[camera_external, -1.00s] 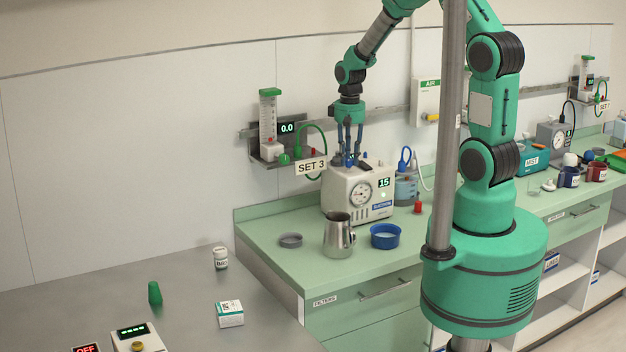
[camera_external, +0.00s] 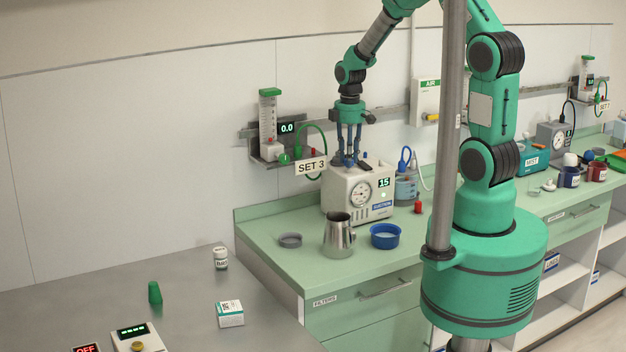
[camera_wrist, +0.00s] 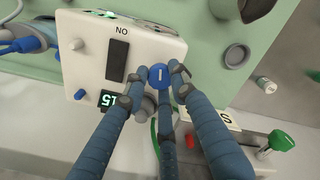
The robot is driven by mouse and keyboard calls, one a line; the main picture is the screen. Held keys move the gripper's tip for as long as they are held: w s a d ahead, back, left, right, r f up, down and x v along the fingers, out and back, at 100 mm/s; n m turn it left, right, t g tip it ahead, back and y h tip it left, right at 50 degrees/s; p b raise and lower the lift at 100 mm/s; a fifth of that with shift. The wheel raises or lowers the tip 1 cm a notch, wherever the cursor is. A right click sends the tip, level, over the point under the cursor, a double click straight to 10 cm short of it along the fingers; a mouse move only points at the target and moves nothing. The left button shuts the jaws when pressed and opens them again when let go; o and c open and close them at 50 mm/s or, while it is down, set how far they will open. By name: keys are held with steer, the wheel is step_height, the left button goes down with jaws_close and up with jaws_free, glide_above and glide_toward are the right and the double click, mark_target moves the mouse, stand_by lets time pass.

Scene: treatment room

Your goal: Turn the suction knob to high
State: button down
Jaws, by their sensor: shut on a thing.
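The suction unit (camera_external: 345,205) is a pale box on the green counter, with a round gauge, a display reading 15 and a blue suction label. Its top also shows in the wrist view (camera_wrist: 85,55), with a dark switch (camera_wrist: 116,60) marked "NO" as seen from here. The blue round knob (camera_wrist: 158,76) on that top has a pale line across it. My gripper (camera_wrist: 156,88) points down at the top of the unit, its fingers closed around the knob. In the external view my gripper (camera_external: 348,160) hides most of the knob.
A steel jug (camera_external: 339,236), a blue bowl (camera_external: 385,236) and a grey dish (camera_external: 290,240) stand in front of the unit. A jar with blue tubing (camera_external: 405,188) is to its right. The SET 3 rail holder (camera_external: 285,150) is close on the left.

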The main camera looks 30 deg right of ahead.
steer(key=n, duration=1.3)
steer(key=shift+n, duration=0.4)
steer(key=c, duration=1.4)
jaws_free()
step_height(320, 180, up, 12)
steer(key=shift+r, duration=0.1)
